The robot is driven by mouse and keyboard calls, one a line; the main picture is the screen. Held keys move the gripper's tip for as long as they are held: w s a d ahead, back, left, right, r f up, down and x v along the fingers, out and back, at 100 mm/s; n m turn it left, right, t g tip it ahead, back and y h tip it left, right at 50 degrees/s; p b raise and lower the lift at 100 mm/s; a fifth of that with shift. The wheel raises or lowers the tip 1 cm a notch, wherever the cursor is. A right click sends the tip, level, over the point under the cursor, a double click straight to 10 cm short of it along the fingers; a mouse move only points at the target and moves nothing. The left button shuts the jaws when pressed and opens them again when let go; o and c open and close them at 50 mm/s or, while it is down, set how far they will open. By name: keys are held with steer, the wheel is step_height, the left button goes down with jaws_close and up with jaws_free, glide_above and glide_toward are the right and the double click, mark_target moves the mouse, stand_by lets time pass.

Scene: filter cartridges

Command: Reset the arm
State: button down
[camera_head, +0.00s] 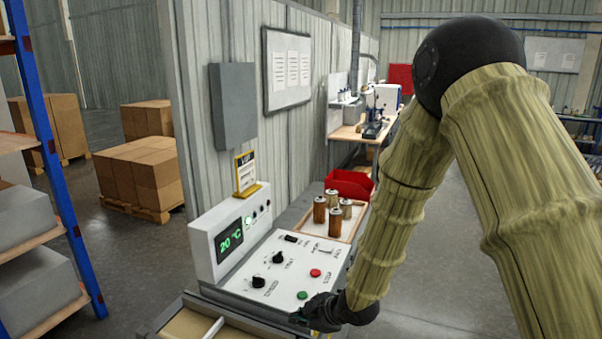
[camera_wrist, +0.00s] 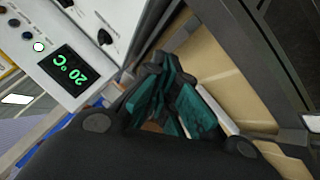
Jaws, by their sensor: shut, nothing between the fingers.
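My arm, in a tan fabric sleeve, comes down from the upper right of the head view. My gripper (camera_head: 308,318) is at its lower end, low in front of the white control panel (camera_head: 262,284), close to its front edge. The wrist view shows my gripper (camera_wrist: 166,75) with its dark fingers and teal pads together and nothing held. The panel has black knobs, a red button and a green button. Its upright display (camera_head: 230,238) reads 20 °C, and this display shows in the wrist view (camera_wrist: 70,72) too. Whether the fingers touch anything is not clear.
Several brown cartridges (camera_head: 320,209) stand on a tray behind the panel, with a red bin (camera_head: 348,184) beyond. An open tan drawer or compartment (camera_head: 190,325) lies at the panel's lower left. A blue-posted shelf (camera_head: 62,190) stands left. Floor right of the panel is clear.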

steer(key=s+d+f+m+g+h+b, duration=0.1)
steer(key=s+d+f+m, duration=0.3)
steer(key=f, duration=0.4)
steer(key=s+d+f+m+h+b, duration=0.1)
steer(key=s+d+f+m, duration=0.15)
steer(key=s+f, duration=0.4)
steer(key=s+d+f+m+g+h+b, duration=0.1)
steer(key=s+d+f+m+b, duration=0.2)
steer(key=f, duration=0.5)
steer(key=s+d+f+m+g+h, duration=0.1)
steer(key=s+d+f+m, duration=0.2)
steer(key=s, duration=0.5)
steer(key=s+d+f+m+g+h+b, duration=0.1)
steer(key=s+d+f+m, duration=0.2)
steer(key=s+d+f, duration=0.2)
steer(key=s+d+f+m+g+h+b, duration=0.1)
steer(key=s+d+f+m+g, duration=0.1)
steer(key=s, duration=1)
steer(key=d+f+m, duration=0.1)
steer(key=d+f, duration=0.1)
steer(key=d, duration=0.1)
steer(key=shift+f+h, duration=0.2)
steer(key=shift+h, duration=0.1)
steer(key=shift+s+d, duration=0.1)
